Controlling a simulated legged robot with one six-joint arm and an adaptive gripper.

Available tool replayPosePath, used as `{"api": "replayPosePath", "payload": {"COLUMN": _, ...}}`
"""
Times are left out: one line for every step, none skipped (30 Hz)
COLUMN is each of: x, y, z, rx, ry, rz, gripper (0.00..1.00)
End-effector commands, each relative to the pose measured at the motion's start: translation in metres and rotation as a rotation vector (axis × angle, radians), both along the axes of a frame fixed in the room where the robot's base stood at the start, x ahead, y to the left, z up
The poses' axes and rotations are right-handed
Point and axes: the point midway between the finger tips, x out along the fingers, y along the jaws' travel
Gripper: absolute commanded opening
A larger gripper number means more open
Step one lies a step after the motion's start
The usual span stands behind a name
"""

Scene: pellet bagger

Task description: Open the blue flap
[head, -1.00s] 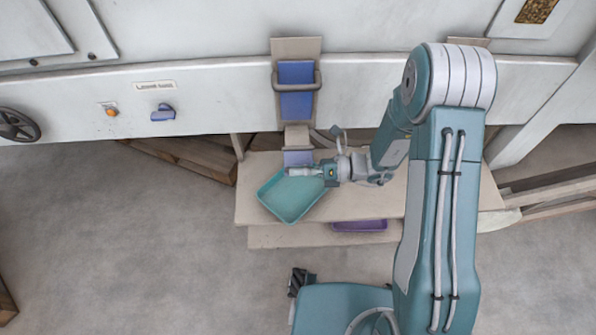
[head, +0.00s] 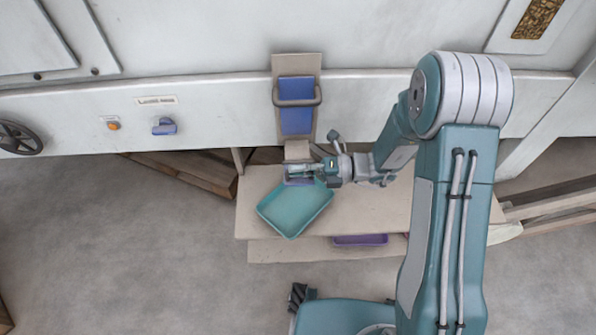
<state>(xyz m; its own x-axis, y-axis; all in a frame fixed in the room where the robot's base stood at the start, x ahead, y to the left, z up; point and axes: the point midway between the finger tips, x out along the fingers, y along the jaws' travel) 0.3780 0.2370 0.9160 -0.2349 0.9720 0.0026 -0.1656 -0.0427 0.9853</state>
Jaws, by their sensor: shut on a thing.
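The blue flap (head: 300,182) is a small pale-blue plate at the lower end of a beige chute (head: 298,151) on the white machine front. My gripper (head: 300,172) reaches in from the right and is shut on the flap, covering much of it. How far the flap has swung is hard to tell from above. A teal tray (head: 296,212) lies on the beige bench just below the flap and my gripper.
A blue panel (head: 296,121) behind a grey bar sits higher on the chute. A purple tray (head: 360,240) is on the lower shelf. An orange button (head: 114,126), a blue knob (head: 164,127) and a handwheel (head: 18,138) are at left. Floor at lower left is clear.

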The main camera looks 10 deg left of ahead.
Motion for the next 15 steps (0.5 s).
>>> {"api": "replayPosePath", "payload": {"x": 0.0033, "y": 0.0000, "z": -0.0014, "rx": -0.008, "ry": 0.001, "rz": -0.010, "gripper": 0.00}}
{"api": "replayPosePath", "payload": {"x": 0.0034, "y": 0.0000, "z": -0.0014, "rx": -0.008, "ry": 0.003, "rz": -0.010, "gripper": 0.00}}
{"api": "replayPosePath", "payload": {"x": 0.0035, "y": 0.0000, "z": -0.0012, "rx": -0.008, "ry": 0.005, "rz": -0.010, "gripper": 0.00}}
{"api": "replayPosePath", "payload": {"x": 0.0035, "y": 0.0000, "z": -0.0012, "rx": -0.008, "ry": 0.006, "rz": -0.010, "gripper": 0.00}}
{"api": "replayPosePath", "payload": {"x": 0.0035, "y": -0.0001, "z": -0.0012, "rx": -0.008, "ry": 0.006, "rz": -0.010, "gripper": 0.00}}
{"api": "replayPosePath", "payload": {"x": 0.0035, "y": -0.0001, "z": -0.0012, "rx": -0.008, "ry": 0.007, "rz": -0.010, "gripper": 0.00}}
{"api": "replayPosePath", "payload": {"x": 0.0035, "y": -0.0001, "z": -0.0013, "rx": -0.008, "ry": 0.007, "rz": -0.010, "gripper": 0.00}}
{"api": "replayPosePath", "payload": {"x": 0.0035, "y": -0.0001, "z": -0.0013, "rx": -0.008, "ry": 0.007, "rz": -0.010, "gripper": 0.00}}
{"api": "replayPosePath", "payload": {"x": 0.0035, "y": -0.0001, "z": -0.0013, "rx": -0.008, "ry": 0.007, "rz": -0.010, "gripper": 0.00}}
{"api": "replayPosePath", "payload": {"x": 0.0035, "y": -0.0001, "z": -0.0014, "rx": -0.008, "ry": 0.007, "rz": -0.010, "gripper": 0.00}}
{"api": "replayPosePath", "payload": {"x": 0.0035, "y": -0.0001, "z": -0.0014, "rx": -0.008, "ry": 0.007, "rz": -0.010, "gripper": 0.00}}
{"api": "replayPosePath", "payload": {"x": 0.0034, "y": -0.0001, "z": -0.0015, "rx": -0.008, "ry": 0.007, "rz": -0.010, "gripper": 0.00}}
{"api": "replayPosePath", "payload": {"x": 0.0034, "y": -0.0001, "z": -0.0015, "rx": -0.008, "ry": 0.007, "rz": -0.010, "gripper": 0.00}}
{"api": "replayPosePath", "payload": {"x": 0.0034, "y": -0.0001, "z": -0.0016, "rx": -0.008, "ry": 0.007, "rz": -0.010, "gripper": 0.21}}
{"api": "replayPosePath", "payload": {"x": 0.0033, "y": -0.0002, "z": -0.0016, "rx": -0.008, "ry": 0.007, "rz": -0.009, "gripper": 0.31}}
